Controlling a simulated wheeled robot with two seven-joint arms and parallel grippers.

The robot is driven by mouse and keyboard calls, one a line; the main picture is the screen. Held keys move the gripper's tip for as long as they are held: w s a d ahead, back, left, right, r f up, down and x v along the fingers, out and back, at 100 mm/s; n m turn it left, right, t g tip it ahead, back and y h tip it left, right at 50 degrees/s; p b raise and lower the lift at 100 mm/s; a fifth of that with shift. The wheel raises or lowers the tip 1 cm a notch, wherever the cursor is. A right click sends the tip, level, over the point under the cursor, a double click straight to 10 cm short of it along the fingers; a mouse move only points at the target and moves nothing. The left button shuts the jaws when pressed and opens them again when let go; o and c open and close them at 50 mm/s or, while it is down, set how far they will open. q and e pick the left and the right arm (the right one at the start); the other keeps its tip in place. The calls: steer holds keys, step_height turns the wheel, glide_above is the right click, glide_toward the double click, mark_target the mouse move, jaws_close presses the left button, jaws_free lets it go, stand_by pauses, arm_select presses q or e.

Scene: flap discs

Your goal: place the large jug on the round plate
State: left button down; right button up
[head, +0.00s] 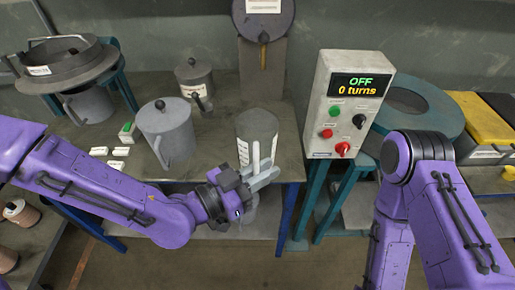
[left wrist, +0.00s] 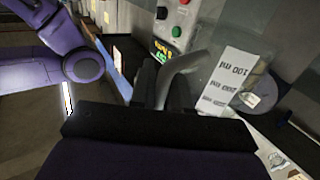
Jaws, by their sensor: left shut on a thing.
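A large grey jug (head: 257,128) with a white measuring label stands at the front right of the workbench. It also shows in the left wrist view (left wrist: 224,82), with its curved handle (left wrist: 183,66) close to the jaws. My left gripper (head: 262,170) is at the jug's front side and shut on its handle. Whether the jug touches the bench is hidden. I cannot single out a round plate with certainty; a round disc (head: 263,16) is mounted upright at the back. My right arm comes in from the right, but its gripper is out of view.
A lidded grey jug (head: 165,128) and a smaller lidded pot (head: 194,78) stand to the left. A control box (head: 347,103) reading OFF and 0 turns stands just right of the held jug. A round teal drum (head: 430,105) and a yellow-topped bin (head: 482,118) are further right.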

arm_select(q)
steer(key=w+f+b, duration=0.1)
steer(key=w+b, duration=0.1)
steer(key=w, duration=0.1)
steer(key=w+f+b, duration=0.1)
steer(key=w, duration=0.1)
steer(key=w+f+b, duration=0.2)
steer(key=w, duration=0.1)
steer(key=shift+w+b, duration=0.35)
steer(key=w+f, duration=0.1)
steer(key=f, duration=0.1)
steer(key=w+f, duration=0.4)
steer(key=shift+f, duration=0.1)
steer(key=shift+s+f, duration=0.1)
steer(key=shift+f, duration=1.1)
